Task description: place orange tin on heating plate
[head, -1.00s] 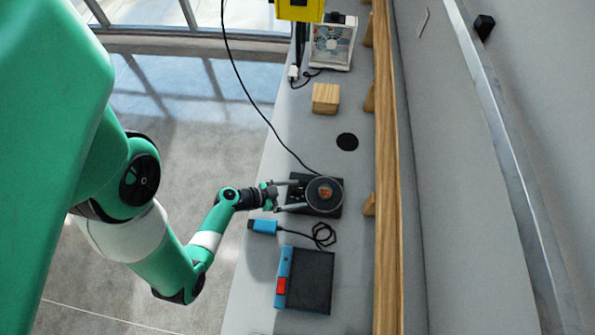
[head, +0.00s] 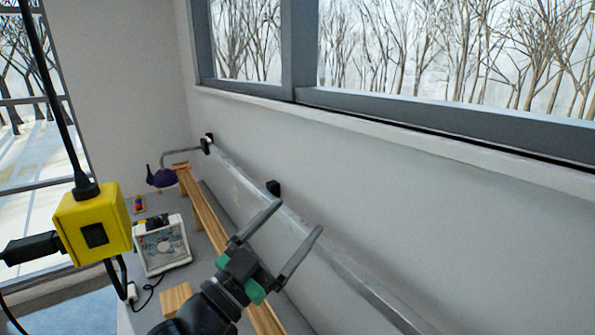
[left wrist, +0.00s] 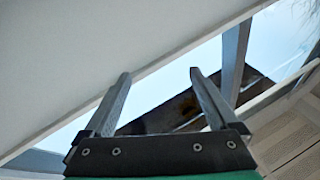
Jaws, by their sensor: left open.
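My left gripper (head: 298,216) is raised in front of the grey wall in the head view, its two fingers spread apart with nothing between them. In the left wrist view the open fingers (left wrist: 160,73) point up toward a pale surface, a strip of sky and a dark panel, and hold nothing. The orange tin and the heating plate are in neither view now. My right gripper is not in view.
A wooden rail (head: 205,210) and a metal bar (head: 240,180) run along the wall near my gripper. A yellow socket box (head: 93,222) hangs at the left.

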